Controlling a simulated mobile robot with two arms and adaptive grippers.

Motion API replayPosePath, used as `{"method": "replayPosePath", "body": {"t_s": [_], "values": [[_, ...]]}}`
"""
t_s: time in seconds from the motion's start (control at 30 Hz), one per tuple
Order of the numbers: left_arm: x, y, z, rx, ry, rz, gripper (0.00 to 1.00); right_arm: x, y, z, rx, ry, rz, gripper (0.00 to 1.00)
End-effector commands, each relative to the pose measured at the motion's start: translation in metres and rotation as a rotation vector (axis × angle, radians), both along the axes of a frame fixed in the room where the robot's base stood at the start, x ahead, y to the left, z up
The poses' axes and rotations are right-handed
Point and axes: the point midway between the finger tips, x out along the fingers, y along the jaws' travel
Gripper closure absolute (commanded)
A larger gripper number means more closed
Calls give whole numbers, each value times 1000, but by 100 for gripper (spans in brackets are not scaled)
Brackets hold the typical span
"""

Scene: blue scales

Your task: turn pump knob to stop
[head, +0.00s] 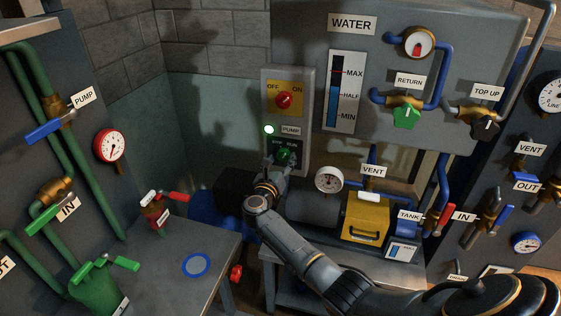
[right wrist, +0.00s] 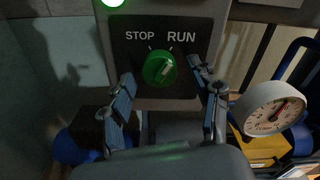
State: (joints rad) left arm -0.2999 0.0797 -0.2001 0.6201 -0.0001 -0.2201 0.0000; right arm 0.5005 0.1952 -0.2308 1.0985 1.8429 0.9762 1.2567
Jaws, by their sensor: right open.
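The green pump knob (right wrist: 160,68) sits on a dark plate marked STOP on the left and RUN on the right. Its pale pointer leans up and right, toward RUN. In the head view the knob (head: 285,155) is on the grey panel under the PUMP label (head: 291,131). My right gripper (right wrist: 162,78) is open, with one finger to the left and one to the right of the knob. I cannot tell whether either finger touches it. It also shows in the head view (head: 277,167). My left gripper is not in view.
A lit green lamp (head: 269,129) and a red OFF/ON switch (head: 284,100) are above the knob. A round gauge (right wrist: 269,108) stands close to the right of my gripper. A yellow box (head: 366,217) is lower right.

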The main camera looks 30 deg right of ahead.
Motion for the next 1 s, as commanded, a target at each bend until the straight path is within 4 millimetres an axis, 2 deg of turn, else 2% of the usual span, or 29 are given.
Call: {"method": "replayPosePath", "body": {"t_s": [0.03, 0.27, 0.67, 1.0], "values": [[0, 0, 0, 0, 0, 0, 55, 0, 0, 0, 0, 0, 0, 45], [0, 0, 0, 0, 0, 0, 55, 0, 0, 0, -1, 1, 0, 91], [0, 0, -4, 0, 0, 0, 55, -1, 1, -2, -38, 49, -1, 93], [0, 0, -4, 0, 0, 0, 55, -1, 1, 0, -203, 244, -1, 93]]}}
